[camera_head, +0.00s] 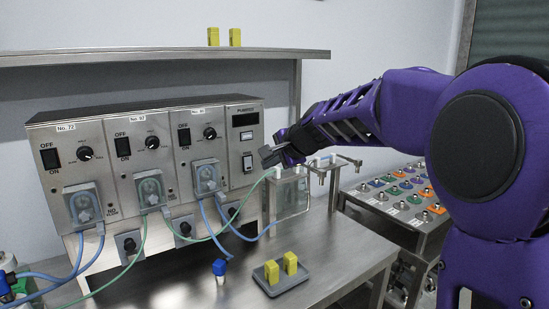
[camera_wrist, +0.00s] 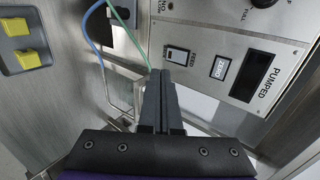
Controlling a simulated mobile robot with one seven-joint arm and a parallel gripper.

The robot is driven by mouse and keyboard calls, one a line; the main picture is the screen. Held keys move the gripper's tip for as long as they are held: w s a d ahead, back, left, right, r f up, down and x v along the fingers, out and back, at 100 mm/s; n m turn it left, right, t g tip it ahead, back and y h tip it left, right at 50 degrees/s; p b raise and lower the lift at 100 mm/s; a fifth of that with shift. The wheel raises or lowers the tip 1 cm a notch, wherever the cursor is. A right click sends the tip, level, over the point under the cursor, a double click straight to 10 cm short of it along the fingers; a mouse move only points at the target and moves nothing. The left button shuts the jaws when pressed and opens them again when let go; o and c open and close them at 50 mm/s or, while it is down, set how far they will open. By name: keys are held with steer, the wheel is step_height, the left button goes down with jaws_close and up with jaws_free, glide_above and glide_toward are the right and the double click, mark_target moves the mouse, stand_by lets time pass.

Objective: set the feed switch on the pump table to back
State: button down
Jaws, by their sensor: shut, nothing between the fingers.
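The feed switch (camera_head: 247,161) is a small rocker in a pale frame on the right-hand panel of the pump unit, below a lit button and a dark display marked PUMPED. In the wrist view the switch (camera_wrist: 178,56) shows just beyond my fingertips, with a dark part and a lighter part; I cannot tell its setting. My gripper (camera_head: 267,157) is shut and empty, to the right of the switch in the head view. In the wrist view the closed fingers (camera_wrist: 162,76) point toward the panel and end close to the switch; contact cannot be told.
The lit button (camera_wrist: 221,68) and display (camera_wrist: 251,70) sit beside the switch. Pump heads with blue and green tubes (camera_head: 207,178) are to the left. A clear tank (camera_head: 292,197) stands below my gripper. A grey tray (camera_head: 268,286) with yellow blocks is at the table front.

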mark_target(248, 170)
steer(key=shift+w+a+r+p+x, duration=0.15)
steer(key=shift+r+x, duration=0.1)
steer(key=shift+x, duration=1.05)
steer(key=shift+w+a+r+p+x, duration=0.15)
steer(key=shift+r+x, duration=0.1)
steer(key=shift+x, duration=1.05)
steer(key=shift+w+r+p+x, duration=0.15)
steer(key=shift+r+x, duration=0.1)
steer(key=shift+x, duration=1.05)
steer(key=shift+w, duration=0.1)
steer(key=shift+f, duration=0.2)
steer(key=shift+a+f, duration=0.1)
steer(key=shift+a, duration=0.05)
steer(key=shift+f, duration=0.2)
steer(key=shift+r, duration=0.1)
